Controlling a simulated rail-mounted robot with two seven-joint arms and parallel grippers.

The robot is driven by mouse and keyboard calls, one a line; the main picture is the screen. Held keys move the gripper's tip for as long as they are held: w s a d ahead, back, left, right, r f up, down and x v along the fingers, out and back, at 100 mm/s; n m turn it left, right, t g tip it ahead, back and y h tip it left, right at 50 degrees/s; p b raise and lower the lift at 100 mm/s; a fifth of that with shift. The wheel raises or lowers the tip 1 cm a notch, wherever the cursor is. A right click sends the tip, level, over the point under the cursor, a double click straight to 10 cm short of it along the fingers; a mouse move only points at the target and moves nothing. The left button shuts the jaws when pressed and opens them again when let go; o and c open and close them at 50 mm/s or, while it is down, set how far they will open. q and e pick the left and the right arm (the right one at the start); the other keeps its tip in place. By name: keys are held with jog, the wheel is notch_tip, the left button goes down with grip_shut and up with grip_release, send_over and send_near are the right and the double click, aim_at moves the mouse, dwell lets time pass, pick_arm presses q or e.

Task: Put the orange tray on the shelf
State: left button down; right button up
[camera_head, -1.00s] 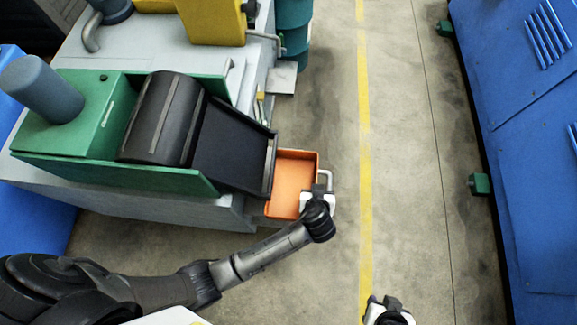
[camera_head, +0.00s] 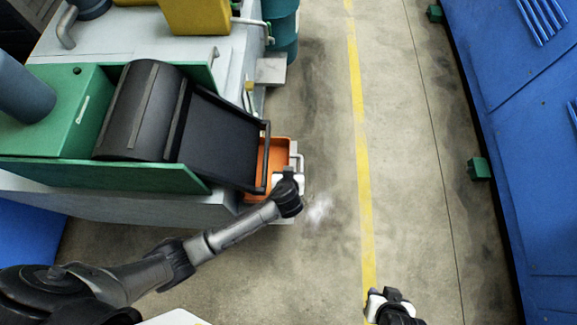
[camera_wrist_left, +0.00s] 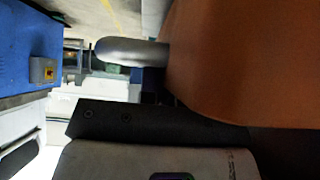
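The orange tray (camera_head: 280,153) lies partly under the front edge of the black chute, and only its right strip shows in the head view. A metal handle (camera_head: 299,159) stands out on its right side. My left gripper (camera_head: 290,179) is at the handle side of the tray; its fingers are hidden from above. In the left wrist view the tray wall (camera_wrist_left: 240,65) fills the upper right, with a rounded grey metal bar (camera_wrist_left: 130,52) beside it. Whether the fingers close on it does not show. My right gripper (camera_head: 388,303) is over the floor, away from the tray; its finger opening cannot be made out.
The green machine (camera_head: 130,175) with its black chute (camera_head: 222,142) overhangs the tray. Teal drums (camera_head: 284,25) stand behind. A blue machine (camera_head: 510,110) lines the right. The floor between, with a yellow line (camera_head: 359,130), is clear.

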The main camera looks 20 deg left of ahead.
pick_arm(q)
jog(key=shift+f, duration=0.55)
jog(key=shift+r, duration=0.1)
pick_arm(e)
jog(key=shift+f, duration=0.35)
pick_arm(q)
jog(key=c, duration=1.8)
grip_release()
jog(key=shift+f, duration=0.25)
jog(key=o, duration=0.5)
pick_arm(e)
jog(key=shift+a, duration=0.15)
pick_arm(q)
jog(key=shift+r, duration=0.1)
